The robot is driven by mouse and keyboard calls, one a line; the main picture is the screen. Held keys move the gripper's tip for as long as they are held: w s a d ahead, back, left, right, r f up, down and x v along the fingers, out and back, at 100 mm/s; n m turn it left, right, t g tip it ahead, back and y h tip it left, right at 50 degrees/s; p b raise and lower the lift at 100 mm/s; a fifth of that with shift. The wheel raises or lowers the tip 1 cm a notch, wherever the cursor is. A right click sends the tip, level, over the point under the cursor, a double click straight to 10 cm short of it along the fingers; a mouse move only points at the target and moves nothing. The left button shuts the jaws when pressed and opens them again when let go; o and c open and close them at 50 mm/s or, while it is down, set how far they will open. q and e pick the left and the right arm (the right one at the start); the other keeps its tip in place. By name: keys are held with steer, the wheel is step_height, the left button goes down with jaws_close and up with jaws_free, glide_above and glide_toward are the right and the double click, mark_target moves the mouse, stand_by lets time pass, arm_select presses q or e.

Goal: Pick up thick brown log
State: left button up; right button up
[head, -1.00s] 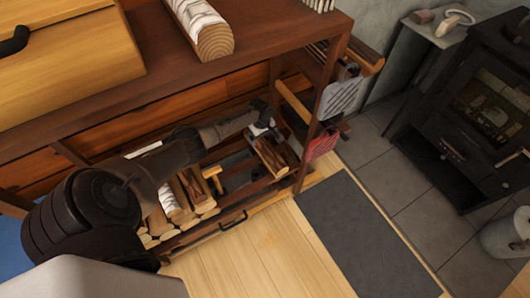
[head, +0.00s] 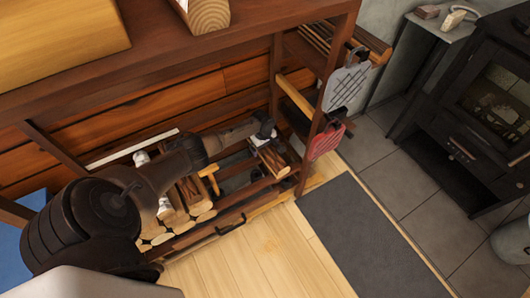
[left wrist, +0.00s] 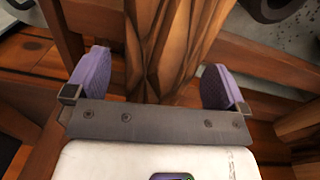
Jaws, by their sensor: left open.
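The thick brown log (head: 273,160) lies in the right part of the low firewood rack, below my left gripper. In the left wrist view the brown, rough-barked log (left wrist: 168,45) runs from the top edge down between the two purple fingers. My left gripper (left wrist: 157,78) is open, with a gap on each side of the log. I cannot tell how deep the fingers reach along it. In the head view the left gripper (head: 264,130) is at the log's upper end, small and partly dark. My right gripper is not in view.
Other split logs (head: 172,215) stand left in the rack, with a yellow-handled tool (head: 209,174) between. A rack post and a grey hanging tool (head: 346,84) are right of the log. A red item (head: 326,141) hangs below it. A dark mat (head: 360,235) lies on the floor.

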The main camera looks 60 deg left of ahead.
arm_select(q)
step_height(320, 180, down, 2)
steer(key=shift+f+b, duration=0.15)
steer(key=shift+b, duration=0.5)
steer(key=c, duration=1.3)
